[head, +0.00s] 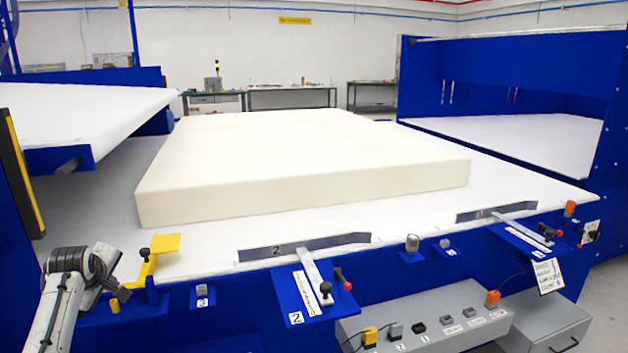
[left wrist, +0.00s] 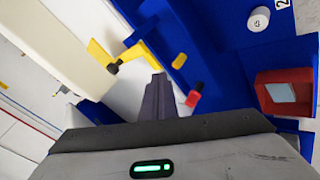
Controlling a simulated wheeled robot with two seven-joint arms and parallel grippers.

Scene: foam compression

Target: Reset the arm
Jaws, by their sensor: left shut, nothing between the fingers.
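My left gripper (left wrist: 157,82) is shut and empty, its dark fingers together in the left wrist view. In the head view its arm comes in at the lower left, with the gripper (head: 120,292) small beside the machine's front edge. A yellow lever (head: 152,258) with a black knob stands close by; it also shows in the left wrist view (left wrist: 107,58), left of the fingertips and apart from them in the picture. My right arm and gripper are not in view.
A large cream foam block (head: 300,165) lies on the white table (head: 400,222). Clamp levers (head: 316,277) with red and black knobs line the blue front edge. A grey control box (head: 430,315) sits below. Blue machine walls stand at left and right.

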